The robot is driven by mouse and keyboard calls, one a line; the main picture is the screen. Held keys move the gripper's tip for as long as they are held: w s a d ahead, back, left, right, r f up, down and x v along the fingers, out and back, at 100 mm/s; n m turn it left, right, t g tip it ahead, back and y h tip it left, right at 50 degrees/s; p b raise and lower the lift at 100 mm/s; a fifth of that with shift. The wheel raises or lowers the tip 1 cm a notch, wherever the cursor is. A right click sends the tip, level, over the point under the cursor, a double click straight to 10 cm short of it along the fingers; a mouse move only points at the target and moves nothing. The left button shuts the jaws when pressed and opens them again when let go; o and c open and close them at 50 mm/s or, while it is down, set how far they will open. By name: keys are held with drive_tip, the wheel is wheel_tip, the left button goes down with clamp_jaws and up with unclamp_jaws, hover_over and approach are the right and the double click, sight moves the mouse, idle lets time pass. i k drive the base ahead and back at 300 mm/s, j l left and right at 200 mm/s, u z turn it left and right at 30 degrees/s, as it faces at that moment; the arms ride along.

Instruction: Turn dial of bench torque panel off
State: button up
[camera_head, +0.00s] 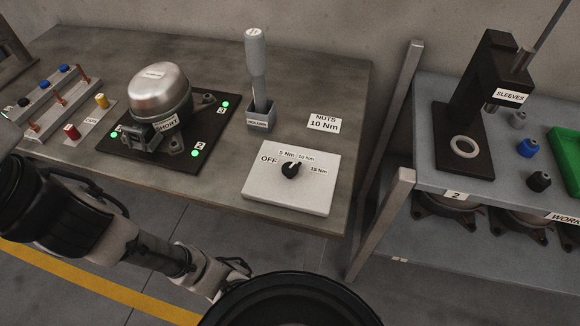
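The bench torque panel (262,190) is a white square plate lying near the right front corner of the workbench. Its black dial (291,170) sits among the labels OFF, 5 Nm, 10 Nm and 15 Nm. The white mark on the dial points up and slightly right, roughly between 5 Nm and 10 Nm, not at OFF. My arm reaches in from the left, below the bench front. My gripper (236,268) is low and left of the panel, apart from the dial. Its fingers are not clearly seen, partly hidden by a black round part at the bottom.
A compressor (158,92) on a black plate with green lights stands left. A holder (261,118) with a grey-handled tool stands behind the panel, beside a "NUTS 10 Nm" card (323,122). A metal shelf rack (425,150) stands right, with an upright post near the bench edge.

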sight(289, 169)
drive_tip(key=k+j+z, duration=0.55)
drive_tip(key=z, duration=0.15)
drive_tip(key=k+j+z, duration=0.35)
drive_tip(key=i+l, duration=0.05)
drive_tip(key=l, duration=0.05)
